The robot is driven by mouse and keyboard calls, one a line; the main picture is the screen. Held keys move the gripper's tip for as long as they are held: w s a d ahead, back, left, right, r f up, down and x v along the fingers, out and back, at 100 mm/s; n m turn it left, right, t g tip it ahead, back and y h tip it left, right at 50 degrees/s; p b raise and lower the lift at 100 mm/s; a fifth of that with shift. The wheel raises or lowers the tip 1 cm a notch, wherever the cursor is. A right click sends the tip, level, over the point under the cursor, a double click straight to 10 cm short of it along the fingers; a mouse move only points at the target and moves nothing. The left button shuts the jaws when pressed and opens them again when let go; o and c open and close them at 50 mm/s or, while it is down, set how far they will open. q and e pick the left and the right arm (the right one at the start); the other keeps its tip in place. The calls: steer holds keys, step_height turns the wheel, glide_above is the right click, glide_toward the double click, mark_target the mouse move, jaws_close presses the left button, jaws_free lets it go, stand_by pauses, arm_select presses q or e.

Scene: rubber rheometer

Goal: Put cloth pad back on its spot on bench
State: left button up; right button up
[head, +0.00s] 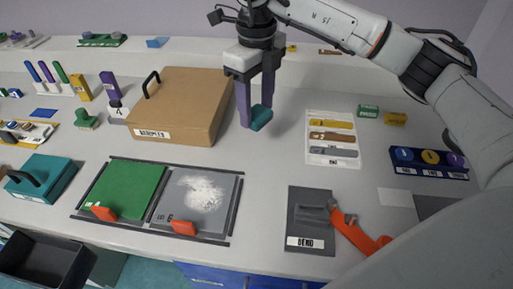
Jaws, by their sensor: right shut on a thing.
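My right gripper (256,108) comes down from the top of the head view with purple fingers. It is shut on a small teal cloth pad (261,118), held at the fingertips just right of the cardboard-brown box. I cannot tell whether the pad touches the bench (275,165) or hangs just above it. A small blue flat square (44,114) lies on the bench at the far left; I cannot tell whether it marks a spot. My left gripper is not in view.
A brown box (190,95) stands left of the gripper. In front lie a green plate (125,192) and a grey plate with white powder (205,182). To the right are a card with tools (332,118), a grey DEMO plate (310,232) and a blue rack (428,168). Bench between is clear.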

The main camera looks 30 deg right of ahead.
mark_target(256, 105)
steer(key=m, duration=0.2)
steer(key=w+m, duration=0.1)
steer(key=m, duration=0.1)
steer(key=w+d+m, duration=0.1)
steer(key=m, duration=0.2)
steer(key=shift+b, duration=0.35)
steer(key=shift+w+d+f, duration=0.1)
steer(key=shift+f, duration=0.15)
step_height(256, 105, down, 9)
steer(key=shift+f+p, duration=0.15)
steer(key=shift+p, duration=0.25)
steer(key=shift+f, duration=0.1)
steer(key=o, duration=1)
step_height(256, 105, up, 12)
steer(key=shift+r+b, duration=0.1)
steer(key=shift+b, duration=0.4)
